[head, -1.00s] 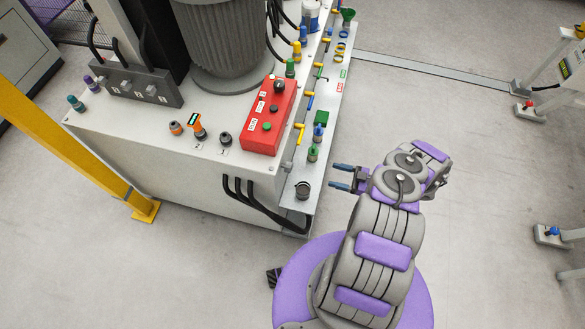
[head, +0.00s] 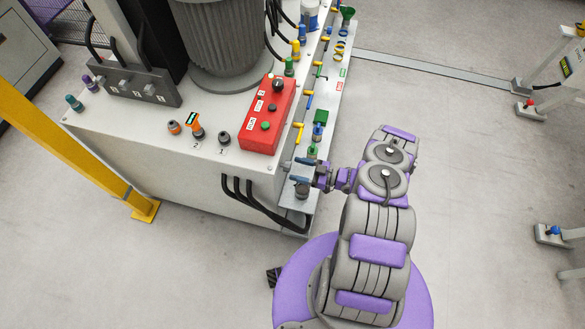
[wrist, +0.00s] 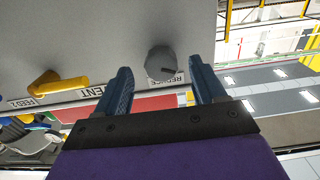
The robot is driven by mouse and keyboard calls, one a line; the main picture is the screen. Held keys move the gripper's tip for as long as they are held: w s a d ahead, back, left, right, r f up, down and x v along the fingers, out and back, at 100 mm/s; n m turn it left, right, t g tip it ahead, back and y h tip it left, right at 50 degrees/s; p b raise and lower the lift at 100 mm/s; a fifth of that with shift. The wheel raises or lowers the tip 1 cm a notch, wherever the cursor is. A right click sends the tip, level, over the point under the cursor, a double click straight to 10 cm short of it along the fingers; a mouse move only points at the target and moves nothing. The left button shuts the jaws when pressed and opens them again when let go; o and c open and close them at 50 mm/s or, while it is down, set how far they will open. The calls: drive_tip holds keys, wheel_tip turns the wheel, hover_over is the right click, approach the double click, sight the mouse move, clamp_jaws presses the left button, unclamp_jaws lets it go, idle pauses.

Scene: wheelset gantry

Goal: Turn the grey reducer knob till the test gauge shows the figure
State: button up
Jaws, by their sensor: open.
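The grey reducer knob (wrist: 160,60) stands out from the pale panel in the wrist view, with a partly covered label beside it. My gripper (wrist: 160,76) is open, its blue fingers to either side of the knob's position in the picture; I cannot tell whether they reach around it. Neither finger visibly touches it. In the head view my gripper (head: 301,170) is at the bench's near right corner, and I cannot make out the knob there.
A red control box (head: 268,115) stands on the bench. A shelf (head: 333,105) with coloured fittings runs along its side.

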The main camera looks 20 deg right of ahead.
sight(286, 166)
drive_tip(key=x, duration=0.2)
drive_tip(key=shift+w+a, duration=0.2)
drive_tip(key=shift+a, duration=0.15)
drive_tip(key=c, duration=1.1)
